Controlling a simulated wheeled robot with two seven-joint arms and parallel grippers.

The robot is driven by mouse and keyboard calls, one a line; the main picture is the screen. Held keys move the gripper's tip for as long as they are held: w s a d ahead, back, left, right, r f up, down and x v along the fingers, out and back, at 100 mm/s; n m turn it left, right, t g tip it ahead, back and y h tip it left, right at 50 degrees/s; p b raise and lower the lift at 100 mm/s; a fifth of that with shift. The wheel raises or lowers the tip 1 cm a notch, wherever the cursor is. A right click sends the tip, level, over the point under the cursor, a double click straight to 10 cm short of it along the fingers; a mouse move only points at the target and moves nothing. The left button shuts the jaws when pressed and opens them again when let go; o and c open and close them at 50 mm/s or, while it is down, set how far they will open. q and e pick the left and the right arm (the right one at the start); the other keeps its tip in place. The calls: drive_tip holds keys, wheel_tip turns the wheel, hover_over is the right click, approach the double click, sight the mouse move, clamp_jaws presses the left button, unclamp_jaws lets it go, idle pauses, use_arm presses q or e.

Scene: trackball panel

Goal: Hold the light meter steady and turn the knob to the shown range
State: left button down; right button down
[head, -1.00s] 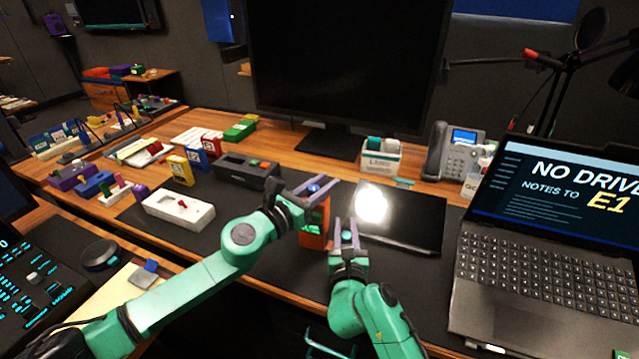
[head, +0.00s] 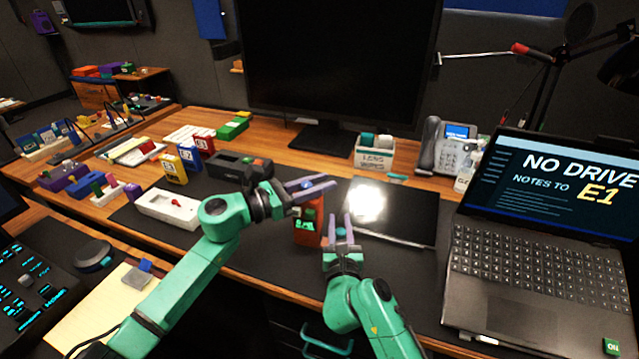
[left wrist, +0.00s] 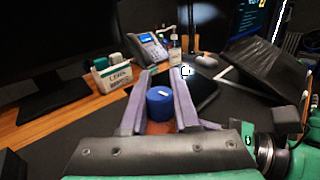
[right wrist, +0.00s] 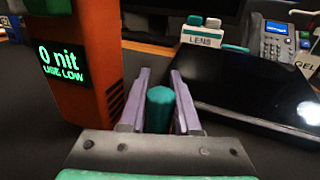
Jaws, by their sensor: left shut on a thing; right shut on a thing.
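The orange light meter (head: 306,232) stands upright on the dark mat, its green display towards me. In the right wrist view the meter's display (right wrist: 62,65) reads "0 nit, USE LOW". My left gripper (head: 312,186) is over the top of the meter, shut on a blue knob (left wrist: 160,103) with a white mark; orange shows beneath it. My right gripper (head: 341,232) is just right of the meter, shut on a teal piece (right wrist: 161,106). I cannot tell how the teal piece joins the meter. The left gripper partly hides the meter's top.
A black glossy tablet (head: 395,212) lies right of the meter, with an open laptop (head: 520,250) beyond. A white box with a red switch (head: 168,208) and a dark box (head: 235,170) lie to the left. A lens box (head: 373,157) and monitor stand behind.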

use_arm(q)
drive_tip(key=c, duration=0.6)
unclamp_jaws()
drive_tip(key=shift+c, duration=0.2)
drive_tip(key=v, duration=1.2)
drive_tip(key=s+a+r, duration=0.3)
drive_tip(key=a, duration=0.4)
drive_tip(key=shift+s, duration=0.25)
